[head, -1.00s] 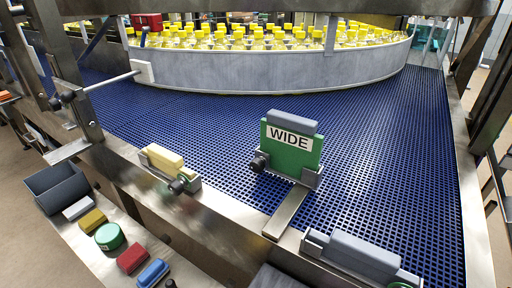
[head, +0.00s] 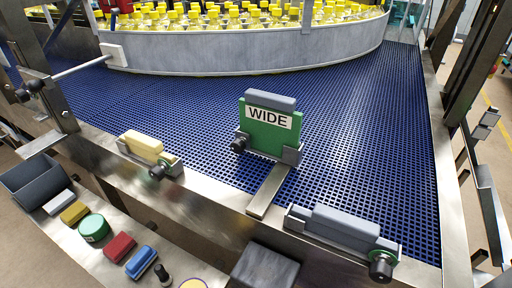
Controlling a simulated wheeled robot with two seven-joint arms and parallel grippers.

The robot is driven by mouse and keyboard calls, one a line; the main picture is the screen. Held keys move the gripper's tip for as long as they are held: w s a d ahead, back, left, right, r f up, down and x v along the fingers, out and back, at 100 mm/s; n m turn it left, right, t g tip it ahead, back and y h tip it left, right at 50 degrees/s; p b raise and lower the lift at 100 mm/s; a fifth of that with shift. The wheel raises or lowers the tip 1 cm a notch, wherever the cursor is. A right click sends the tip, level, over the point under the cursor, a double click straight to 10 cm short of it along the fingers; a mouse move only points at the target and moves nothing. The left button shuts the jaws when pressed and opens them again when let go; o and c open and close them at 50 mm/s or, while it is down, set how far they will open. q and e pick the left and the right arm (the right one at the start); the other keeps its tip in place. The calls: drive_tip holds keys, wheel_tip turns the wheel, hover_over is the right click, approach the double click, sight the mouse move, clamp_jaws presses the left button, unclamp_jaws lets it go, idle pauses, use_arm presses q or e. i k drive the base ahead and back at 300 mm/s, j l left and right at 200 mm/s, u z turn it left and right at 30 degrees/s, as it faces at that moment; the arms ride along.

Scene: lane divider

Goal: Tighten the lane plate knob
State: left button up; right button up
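A green lane plate (head: 272,139) marked WIDE, with a grey block along its top, stands upright in a metal holder on the blue conveyor. The holder sits at the end of a metal arm (head: 270,191) reaching in from the near rail. A black knob (head: 239,144) is at the holder's left side; how tight it is cannot be seen. Neither of my grippers is in view.
A cream block (head: 141,146) and a long grey block (head: 345,225) sit in holders along the near rail (head: 210,205). A near shelf holds a dark bin (head: 38,184), a green round piece (head: 93,228) and small coloured blocks. Yellow-capped bottles (head: 240,18) stand behind a curved guard.

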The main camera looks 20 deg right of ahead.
sight(238, 146)
drive_tip(key=j+z, duration=0.4)
drive_tip(key=j, duration=1)
